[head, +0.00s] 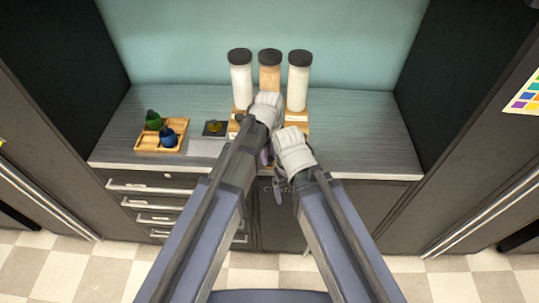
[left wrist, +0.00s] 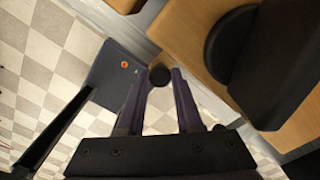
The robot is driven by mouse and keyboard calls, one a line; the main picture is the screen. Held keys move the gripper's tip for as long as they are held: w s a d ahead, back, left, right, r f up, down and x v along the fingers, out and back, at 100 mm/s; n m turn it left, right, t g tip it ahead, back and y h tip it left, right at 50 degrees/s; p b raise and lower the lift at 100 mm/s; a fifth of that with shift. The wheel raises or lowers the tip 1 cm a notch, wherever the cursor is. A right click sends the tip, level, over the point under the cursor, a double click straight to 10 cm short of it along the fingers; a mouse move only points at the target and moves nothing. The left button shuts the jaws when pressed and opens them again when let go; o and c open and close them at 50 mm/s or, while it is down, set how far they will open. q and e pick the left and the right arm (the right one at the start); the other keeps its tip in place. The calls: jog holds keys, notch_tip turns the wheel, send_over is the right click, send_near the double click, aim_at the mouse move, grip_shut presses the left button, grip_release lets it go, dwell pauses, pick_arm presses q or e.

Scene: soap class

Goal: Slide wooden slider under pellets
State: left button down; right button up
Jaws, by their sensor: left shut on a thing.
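Three tall clear containers with dark lids stand at the back of the counter; the middle one (head: 270,77) holds tan pellets, the left (head: 241,84) and right (head: 298,86) hold white contents. Wooden parts (head: 297,118) show under them; I cannot tell the slider apart from the stand. My left gripper (head: 265,155) is in front of the stand. In the left wrist view, a small dark round knob (left wrist: 160,76) sits between its fingertips, and it is shut on it. My right gripper (head: 281,188) is close beside it, its jaws mostly hidden.
A wooden tray (head: 145,143) with a green bottle (head: 153,119) and a blue bottle (head: 168,134) is on the left. A small dark pad (head: 215,128) with a yellow item and a grey plate (head: 206,148) lie beside it. The counter's right side (head: 360,150) is clear.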

pick_arm(q)
jog(key=c, duration=0.6)
grip_release()
jog(key=shift+r, duration=0.1)
notch_tip(320, 180, up, 8)
jog(key=p, duration=0.8)
jog(key=shift+f, duration=0.2)
